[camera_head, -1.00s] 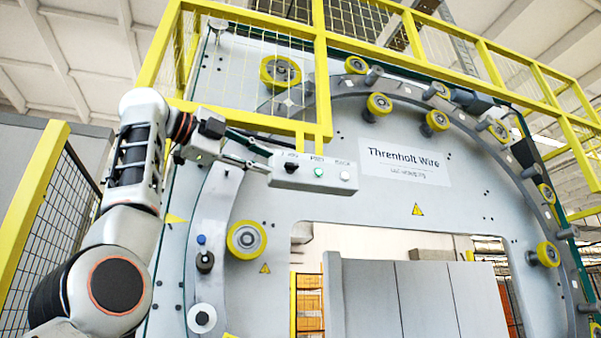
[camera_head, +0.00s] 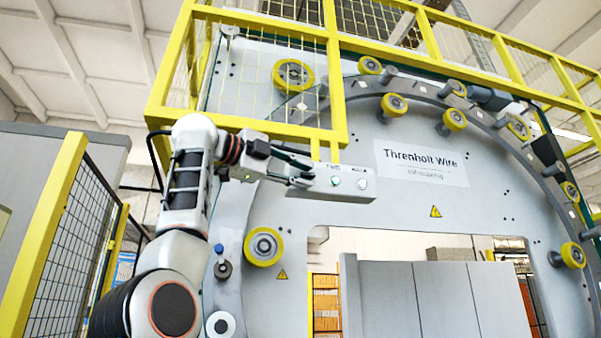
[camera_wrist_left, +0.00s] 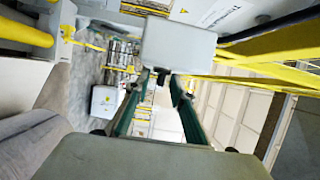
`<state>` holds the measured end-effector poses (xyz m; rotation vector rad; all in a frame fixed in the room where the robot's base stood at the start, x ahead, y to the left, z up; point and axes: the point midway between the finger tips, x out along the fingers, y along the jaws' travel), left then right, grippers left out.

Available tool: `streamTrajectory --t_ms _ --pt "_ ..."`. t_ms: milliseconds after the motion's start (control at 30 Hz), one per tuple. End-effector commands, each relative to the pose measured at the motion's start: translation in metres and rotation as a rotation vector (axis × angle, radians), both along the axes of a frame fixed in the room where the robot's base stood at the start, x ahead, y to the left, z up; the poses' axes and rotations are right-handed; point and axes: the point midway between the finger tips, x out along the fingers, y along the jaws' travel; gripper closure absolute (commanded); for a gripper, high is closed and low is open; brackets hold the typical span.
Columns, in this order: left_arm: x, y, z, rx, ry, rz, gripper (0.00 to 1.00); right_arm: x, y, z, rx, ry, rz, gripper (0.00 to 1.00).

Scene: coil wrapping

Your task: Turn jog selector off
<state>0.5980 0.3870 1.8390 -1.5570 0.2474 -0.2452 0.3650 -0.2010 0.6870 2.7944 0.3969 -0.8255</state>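The fingers (camera_wrist_left: 160,90) stand apart on either side of the knob, with visible gaps. Its pointing direction is unclear. My right gripper is out of view.
Yellow platform rails (camera_head: 250,125) run just above the box and my left forearm. The large grey machine frame (camera_head: 400,215) with yellow rollers (camera_head: 264,246) stands behind. A yellow-posted mesh fence (camera_head: 75,220) is at left.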

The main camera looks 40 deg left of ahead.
Motion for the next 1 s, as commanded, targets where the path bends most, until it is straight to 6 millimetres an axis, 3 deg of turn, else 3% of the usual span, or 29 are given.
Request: streamTrajectory --t_ms 33,100,467,833,1000 --pt "0.0 0.0 0.0 0.0 -0.001 0.0 0.82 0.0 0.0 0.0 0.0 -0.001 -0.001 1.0" --pt "-0.001 0.0 0.0 0.0 0.0 0.0 1.0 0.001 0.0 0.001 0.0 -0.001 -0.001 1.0" --pt "0.0 0.0 -0.003 -0.015 -0.017 0.001 1.0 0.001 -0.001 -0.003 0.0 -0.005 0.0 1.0" --pt "0.005 0.0 -0.014 -0.156 -0.182 0.003 1.0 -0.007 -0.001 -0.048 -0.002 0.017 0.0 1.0" --pt "0.005 -0.001 -0.015 -0.253 -0.301 0.005 1.0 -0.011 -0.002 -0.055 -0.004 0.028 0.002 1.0"
